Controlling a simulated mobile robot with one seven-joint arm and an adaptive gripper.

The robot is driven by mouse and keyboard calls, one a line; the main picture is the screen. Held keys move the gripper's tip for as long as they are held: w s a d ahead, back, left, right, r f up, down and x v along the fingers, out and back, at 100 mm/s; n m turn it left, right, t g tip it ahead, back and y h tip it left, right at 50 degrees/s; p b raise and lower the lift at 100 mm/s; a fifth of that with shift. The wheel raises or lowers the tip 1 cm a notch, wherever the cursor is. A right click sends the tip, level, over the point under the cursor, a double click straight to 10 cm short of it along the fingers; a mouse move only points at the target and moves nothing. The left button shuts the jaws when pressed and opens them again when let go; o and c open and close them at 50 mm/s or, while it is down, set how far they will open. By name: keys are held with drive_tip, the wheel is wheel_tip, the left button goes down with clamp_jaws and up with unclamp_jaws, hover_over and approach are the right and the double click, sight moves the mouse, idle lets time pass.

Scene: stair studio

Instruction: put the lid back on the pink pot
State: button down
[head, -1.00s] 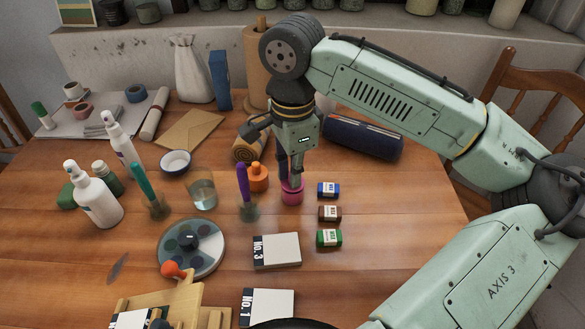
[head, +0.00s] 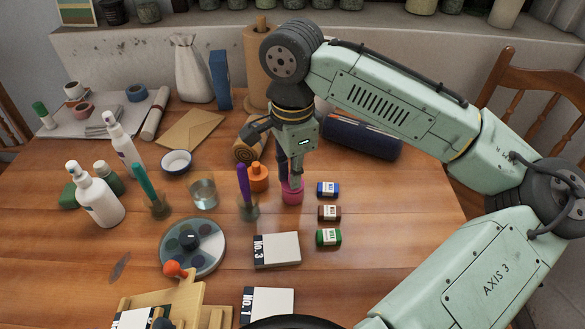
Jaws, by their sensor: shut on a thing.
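The pink pot (head: 293,197) stands on the wooden table, right of an orange pot and behind the white notebook. My gripper (head: 292,182) points straight down over it, its fingertips at the pot's top. The fingers are shut on a small pink piece, which looks like the lid, at the top of the pot. The fingers hide most of the lid, so I cannot tell whether it sits fully flat on the rim.
The orange pot (head: 258,178) and a purple brush in a glass (head: 247,207) stand close on the left. Blue (head: 327,189), brown (head: 329,213) and green (head: 328,237) blocks lie on the right. A dark blue roll (head: 362,138) lies behind. The table's right side is clear.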

idle(0.4)
drive_tip(key=c, duration=1.5)
unclamp_jaws()
drive_tip(key=shift+c, duration=0.2)
drive_tip(key=shift+o, duration=0.3)
drive_tip(key=o, duration=0.4)
drive_tip(key=shift+r, duration=0.15)
drive_tip(key=shift+r+p, duration=3.4)
drive_tip(key=shift+p, duration=0.15)
drive_tip(key=shift+f, duration=0.1)
drive_tip(key=shift+c, duration=0.4)
